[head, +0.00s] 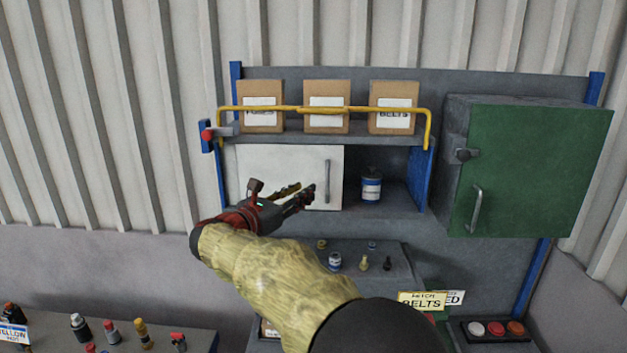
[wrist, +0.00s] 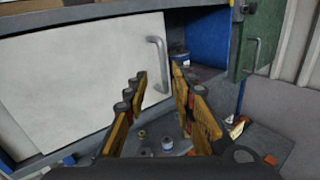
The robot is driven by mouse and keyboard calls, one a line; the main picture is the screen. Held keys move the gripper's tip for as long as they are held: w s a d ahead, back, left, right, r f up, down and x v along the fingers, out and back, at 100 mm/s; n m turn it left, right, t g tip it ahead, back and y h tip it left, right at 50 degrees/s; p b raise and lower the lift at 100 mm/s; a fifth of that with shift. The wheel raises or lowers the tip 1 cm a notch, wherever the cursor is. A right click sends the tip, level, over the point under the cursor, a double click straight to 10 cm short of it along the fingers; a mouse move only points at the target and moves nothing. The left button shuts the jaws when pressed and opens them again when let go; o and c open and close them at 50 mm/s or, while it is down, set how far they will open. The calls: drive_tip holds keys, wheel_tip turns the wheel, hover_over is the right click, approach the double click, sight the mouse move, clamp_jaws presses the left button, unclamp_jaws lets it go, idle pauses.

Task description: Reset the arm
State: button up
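My gripper (head: 300,194) is in front of the white sliding panel (head: 270,175) in the head view, left of the panel's vertical grey handle (head: 327,181). In the wrist view, the two yellow-and-black fingers of my gripper (wrist: 160,90) stand apart with nothing between them. The panel handle (wrist: 158,64) shows beyond the fingertips, and I see no contact with it. My arm in its yellowish sleeve reaches up from the lower right in the head view.
Three boxes (head: 325,89) stand on the upper shelf behind a yellow bar (head: 425,130). A blue-and-white can (head: 371,187) stands right of the panel. A green cabinet door (head: 535,165) is at right. Small items stand on the ledge (head: 400,268) below.

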drive_tip(key=s+d+f+m+g+y, duration=0.1)
drive_tip(key=s+f+m+g, duration=0.2)
drive_tip(key=f, duration=0.5)
drive_tip(key=s+d+f+m+g+y, duration=0.1)
drive_tip(key=s+d+f+m+g, duration=0.15)
drive_tip(key=f, duration=0.65)
drive_tip(key=s+d+f+m+g+y+b, duration=0.1)
drive_tip(key=s+d+f+m+y+b, duration=0.1)
drive_tip(key=s+d+f+m+b, duration=0.5)
drive_tip(key=s+d+f+m+g+y+b, duration=0.1)
drive_tip(key=s+d+f+m+y+b, duration=0.2)
drive_tip(key=s+d+f+m+b, duration=0.5)
drive_tip(key=s+d+f+m+g+y+b, duration=0.2)
drive_tip(key=s+d+f+m+b, duration=0.6)
drive_tip(key=s+f+b, duration=0.6)
drive_tip(key=s+f, duration=0.1)
drive_tip(key=s, duration=0.9)
drive_tip(key=shift+f+y, duration=0.35)
drive_tip(key=shift+y, duration=0.05)
